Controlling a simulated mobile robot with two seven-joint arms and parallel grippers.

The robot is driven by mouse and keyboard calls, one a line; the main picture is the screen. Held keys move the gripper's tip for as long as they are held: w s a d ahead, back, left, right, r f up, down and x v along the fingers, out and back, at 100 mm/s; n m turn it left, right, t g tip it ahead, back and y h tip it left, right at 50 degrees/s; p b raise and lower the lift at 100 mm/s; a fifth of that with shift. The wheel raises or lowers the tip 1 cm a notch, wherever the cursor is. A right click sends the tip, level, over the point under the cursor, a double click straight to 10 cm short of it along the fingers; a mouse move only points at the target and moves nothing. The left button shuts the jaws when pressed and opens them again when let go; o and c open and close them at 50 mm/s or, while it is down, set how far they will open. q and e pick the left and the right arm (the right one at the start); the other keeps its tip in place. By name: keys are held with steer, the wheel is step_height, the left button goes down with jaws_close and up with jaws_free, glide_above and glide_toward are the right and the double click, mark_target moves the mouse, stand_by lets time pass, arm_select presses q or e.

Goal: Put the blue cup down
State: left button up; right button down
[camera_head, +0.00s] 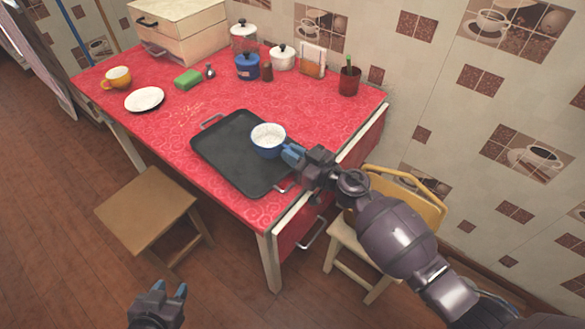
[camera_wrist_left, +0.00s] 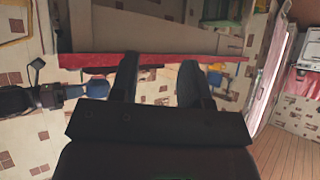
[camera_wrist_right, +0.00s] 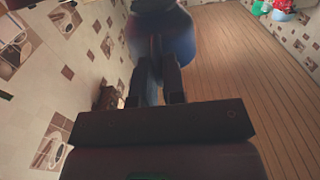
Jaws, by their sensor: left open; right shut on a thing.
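The blue cup (camera_head: 267,142) has a pale speckled inside and is upright over the dark tray (camera_head: 217,161) on the red table. I cannot tell whether its base touches the tray. My right gripper (camera_head: 292,154) is shut on the cup's right side. In the right wrist view, the blurred blue cup (camera_wrist_right: 172,38) is at the tips of the right gripper's fingers (camera_wrist_right: 158,80). My left gripper (camera_head: 170,291) is open and empty, low in front of the table; its spread fingers also show in the left wrist view (camera_wrist_left: 158,80).
A yellow cup (camera_head: 117,78), white plate (camera_head: 144,99) and green sponge (camera_head: 188,79) are on the table's left. A stool (camera_head: 146,210) and yellow chair (camera_head: 408,190) stand beside the table.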

steer(key=shift+f, duration=0.35)
step_height(320, 180, down, 4)
steer(key=b, duration=0.2)
steer(key=shift+f+b, duration=0.1)
steer(key=shift+b, duration=0.2)
steer(key=shift+f, duration=0.15)
steer(key=shift+r, duration=0.3)
steer(key=shift+f, duration=0.45)
steer(key=c, duration=1.2)
jaws_free()
